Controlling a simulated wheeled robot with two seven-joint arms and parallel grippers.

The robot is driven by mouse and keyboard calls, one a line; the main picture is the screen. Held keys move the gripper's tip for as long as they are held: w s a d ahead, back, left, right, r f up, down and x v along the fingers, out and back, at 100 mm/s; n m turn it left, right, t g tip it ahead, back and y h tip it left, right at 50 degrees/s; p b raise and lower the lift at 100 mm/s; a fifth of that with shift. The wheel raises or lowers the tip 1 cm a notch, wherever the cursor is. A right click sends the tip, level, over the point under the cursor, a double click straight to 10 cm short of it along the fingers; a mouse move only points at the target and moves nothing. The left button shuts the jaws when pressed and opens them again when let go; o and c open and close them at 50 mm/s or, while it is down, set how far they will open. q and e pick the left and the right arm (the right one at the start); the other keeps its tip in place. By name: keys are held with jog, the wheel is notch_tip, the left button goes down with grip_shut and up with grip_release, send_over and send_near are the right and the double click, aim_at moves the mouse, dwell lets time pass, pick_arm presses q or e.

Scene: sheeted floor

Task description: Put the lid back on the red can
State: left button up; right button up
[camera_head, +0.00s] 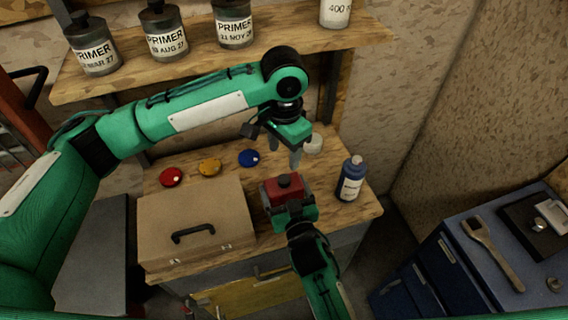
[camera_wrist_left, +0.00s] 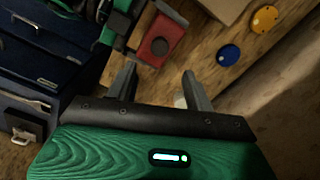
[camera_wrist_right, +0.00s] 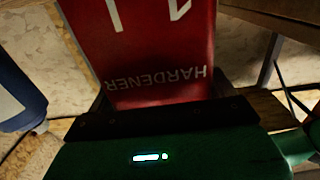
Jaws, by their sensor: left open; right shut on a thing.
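The red can (camera_head: 273,190) has a dark round part on its top (camera_wrist_left: 159,47). In the right wrist view, the can (camera_wrist_right: 150,50) carries the word HARDENER. My right gripper (camera_head: 292,212) is shut on the can near the worktop's front; I cannot tell whether the can touches the wood. A red lid (camera_head: 171,177), a yellow lid (camera_head: 209,167) and a blue lid (camera_head: 249,158) lie in a row on the worktop. The yellow lid (camera_wrist_left: 265,18) and blue lid (camera_wrist_left: 229,55) also show in the left wrist view. My left gripper (camera_head: 284,151) is open and empty, behind the can.
A tan case (camera_head: 180,215) stands left of the can. A blue bottle (camera_head: 350,181) stands right of it, and a small white container (camera_head: 313,144) behind. Primer jars (camera_head: 165,38) line the shelf (camera_head: 120,82) above. A blue cabinet (camera_head: 440,265) with a brush is at right.

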pick_arm(q)
notch_tip(320, 180, up, 3)
jog(key=shift+f, duration=0.15)
pick_arm(e)
jog(key=o, duration=1.7)
pick_arm(q)
notch_tip(320, 180, down, 4)
jog(key=b, duration=0.3)
jog(key=shift+b, duration=0.3)
pick_arm(e)
jog(key=v, duration=1.4)
